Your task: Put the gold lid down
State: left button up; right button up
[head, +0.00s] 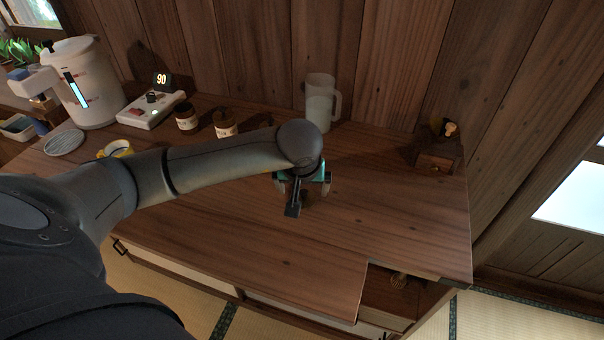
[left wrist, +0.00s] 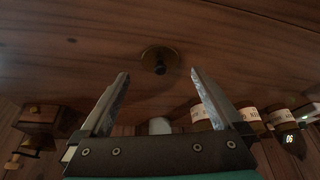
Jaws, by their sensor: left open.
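The gold lid (left wrist: 160,59), a small round disc with a dark knob, is on the wooden tabletop in the left wrist view. My left gripper (left wrist: 160,76) is open, its two fingers spread to either side just short of the lid, with nothing between them. In the head view my left gripper (head: 300,190) points down over the middle of the table, and I cannot make out the lid there. My right gripper is not in view.
A wooden grinder (head: 437,150) is at the right. A yellow cup (head: 117,148), a scale (head: 152,110) and a white boiler (head: 90,90) are left. A drawer (head: 390,290) is open at front right. The table's right half is mostly clear.

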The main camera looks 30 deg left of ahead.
pick_arm(q)
jog(key=v, duration=0.6)
jog(key=shift+r+p, duration=0.35)
jog(key=shift+p, duration=0.05)
jog(key=shift+s, duration=0.2)
